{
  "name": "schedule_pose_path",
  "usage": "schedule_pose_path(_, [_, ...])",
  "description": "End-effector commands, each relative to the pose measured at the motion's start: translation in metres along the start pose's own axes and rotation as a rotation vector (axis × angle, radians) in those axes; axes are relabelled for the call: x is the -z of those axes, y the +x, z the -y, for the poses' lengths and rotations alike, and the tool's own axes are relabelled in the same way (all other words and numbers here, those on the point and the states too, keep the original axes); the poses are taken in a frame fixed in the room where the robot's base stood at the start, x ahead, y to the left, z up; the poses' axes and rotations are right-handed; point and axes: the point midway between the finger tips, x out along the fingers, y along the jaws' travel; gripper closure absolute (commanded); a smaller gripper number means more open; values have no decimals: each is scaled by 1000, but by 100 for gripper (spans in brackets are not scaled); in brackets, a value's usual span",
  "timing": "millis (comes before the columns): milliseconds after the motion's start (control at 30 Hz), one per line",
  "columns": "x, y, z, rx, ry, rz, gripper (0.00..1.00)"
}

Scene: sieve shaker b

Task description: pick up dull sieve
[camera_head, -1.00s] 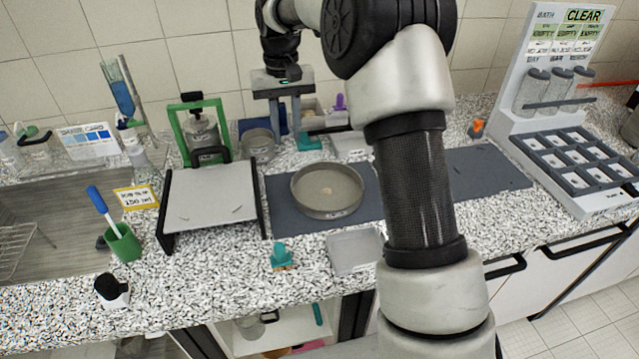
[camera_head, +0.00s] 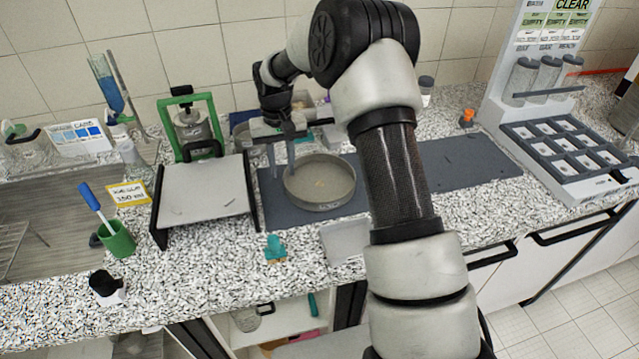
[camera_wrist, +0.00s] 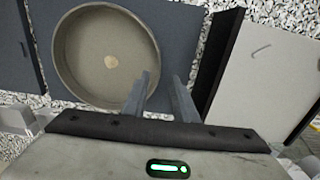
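A round, shallow, dull grey-tan sieve (camera_head: 325,196) lies on the dark mat, with a small pale patch inside its base. In the wrist view the sieve (camera_wrist: 90,65) fills the upper left. My gripper (camera_head: 281,168) points down at the sieve's left rim in the head view. In the wrist view my gripper (camera_wrist: 163,75) is open and empty, with a narrow gap between its fingers. One finger overlaps the sieve's rim and the other shows over the mat outside it. Whether they touch the rim, I cannot tell.
A pale plate (camera_head: 205,190) on a black-sided stand is close left of the sieve. A green-framed device (camera_head: 190,125) stands behind it. A teal-handled tool (camera_head: 275,250) and a pale square tray (camera_head: 343,240) lie in front. The mat's right part (camera_head: 460,165) is clear.

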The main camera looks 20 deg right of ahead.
Motion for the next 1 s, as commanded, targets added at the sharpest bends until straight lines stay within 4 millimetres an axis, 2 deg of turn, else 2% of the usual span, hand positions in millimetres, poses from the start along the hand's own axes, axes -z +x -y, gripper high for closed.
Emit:
schedule_pose_path(200, [1,34,-1,1,0,4,74])
schedule_pose_path(300, [2,40,-1,1,0,0,74])
schedule_pose_path(500, [2,41,-1,0,0,-1,76])
schedule_pose_path(633, [2,41,-1,0,0,0,98])
schedule_pose_path(667, [2,41,-1,0,0,0,100])
schedule_pose_path(1000, [2,39,-1,0,0,-2,100])
